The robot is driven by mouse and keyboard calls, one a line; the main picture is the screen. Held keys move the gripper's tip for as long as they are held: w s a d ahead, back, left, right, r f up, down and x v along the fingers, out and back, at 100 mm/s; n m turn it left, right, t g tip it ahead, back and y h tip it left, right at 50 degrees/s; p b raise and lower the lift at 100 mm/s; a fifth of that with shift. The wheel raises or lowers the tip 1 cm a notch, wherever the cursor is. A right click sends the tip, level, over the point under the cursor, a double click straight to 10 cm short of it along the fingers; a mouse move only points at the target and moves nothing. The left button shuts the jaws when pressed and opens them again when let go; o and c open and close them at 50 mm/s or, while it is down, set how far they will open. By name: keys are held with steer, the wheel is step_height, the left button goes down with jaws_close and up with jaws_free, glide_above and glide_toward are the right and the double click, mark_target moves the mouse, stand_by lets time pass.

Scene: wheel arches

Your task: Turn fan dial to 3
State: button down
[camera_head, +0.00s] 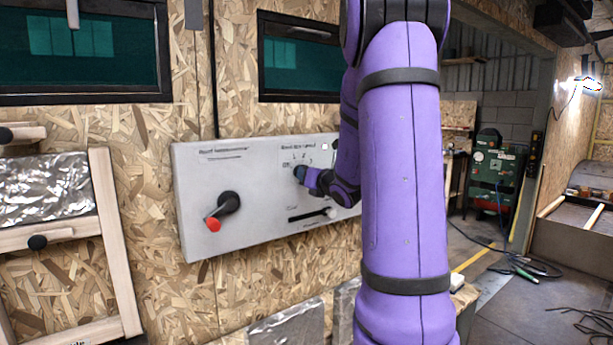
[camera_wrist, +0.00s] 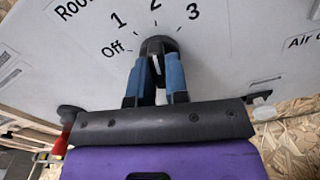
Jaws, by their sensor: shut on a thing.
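The fan dial (camera_wrist: 158,45) is a black round knob on a pale grey panel (camera_head: 245,160). Around it the wrist view shows the marks Off, 1, 2 and 3. A light pointer line on the dial shows between the fingers, and the dial seems to point near 2. My gripper (camera_wrist: 160,72) has its blue-padded fingers shut on the dial, one on each side. In the head view my gripper (camera_head: 300,174) is at the dial on the panel's upper middle. My purple arm hides the panel's right end.
A black lever with a red tip (camera_head: 212,223) stands out from the panel's left part. A slider with a white knob (camera_head: 330,212) is below the dial. Dark windows (camera_head: 300,60) are above, and a wooden frame (camera_head: 115,240) is at left.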

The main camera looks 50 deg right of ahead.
steer(key=m, duration=0.8)
steer(key=shift+m, duration=0.6)
steer(key=c, duration=1.1)
jaws_free()
steer(key=v, duration=1)
steer(key=shift+s+a, duration=0.25)
steer(key=shift+s, duration=0.1)
